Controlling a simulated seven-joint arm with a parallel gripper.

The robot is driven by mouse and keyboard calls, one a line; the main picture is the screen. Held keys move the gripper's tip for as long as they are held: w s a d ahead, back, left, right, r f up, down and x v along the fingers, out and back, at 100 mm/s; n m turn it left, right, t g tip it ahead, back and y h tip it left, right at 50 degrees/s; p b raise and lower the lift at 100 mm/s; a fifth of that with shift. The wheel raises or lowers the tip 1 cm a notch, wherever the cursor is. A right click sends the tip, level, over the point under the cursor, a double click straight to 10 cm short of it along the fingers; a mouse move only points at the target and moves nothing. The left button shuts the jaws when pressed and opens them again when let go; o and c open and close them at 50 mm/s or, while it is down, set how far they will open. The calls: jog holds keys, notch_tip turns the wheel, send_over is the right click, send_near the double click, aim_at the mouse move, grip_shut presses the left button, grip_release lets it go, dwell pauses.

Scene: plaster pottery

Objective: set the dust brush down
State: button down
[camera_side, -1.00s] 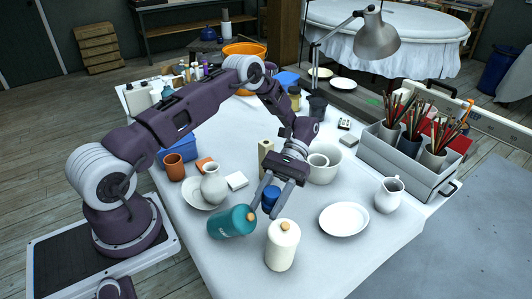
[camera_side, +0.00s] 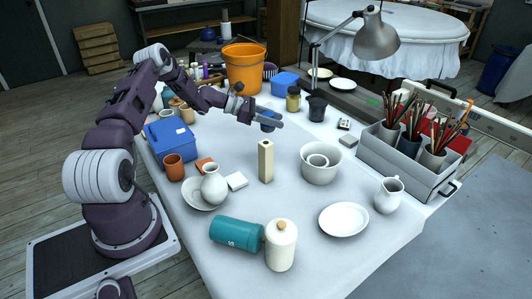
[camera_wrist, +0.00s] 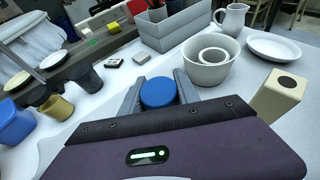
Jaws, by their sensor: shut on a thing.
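My gripper (camera_side: 272,121) is shut on a blue round-topped thing (camera_wrist: 158,92). It sits between the two fingers in the wrist view and shows as a small blue shape (camera_side: 267,115) in the side view. No bristles show, so I cannot tell from its looks that it is the dust brush. My gripper is over the back middle of the white table (camera_side: 310,232), behind the cream block (camera_side: 266,160) and left of the black cup (camera_side: 317,108). The underside of the held thing is hidden.
A white bowl (camera_side: 322,171) with a smaller one inside stands right of the block. The orange bucket (camera_side: 244,66) is behind my gripper. A teal bottle (camera_side: 235,233) lies beside the cream bottle (camera_side: 281,246) at the front. Bare table lies between the block and these bottles.

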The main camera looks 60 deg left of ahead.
jog(key=f, duration=1)
jog(key=shift+a, duration=0.25)
jog(key=shift+f, duration=0.1)
jog(key=c, duration=0.9)
grip_release()
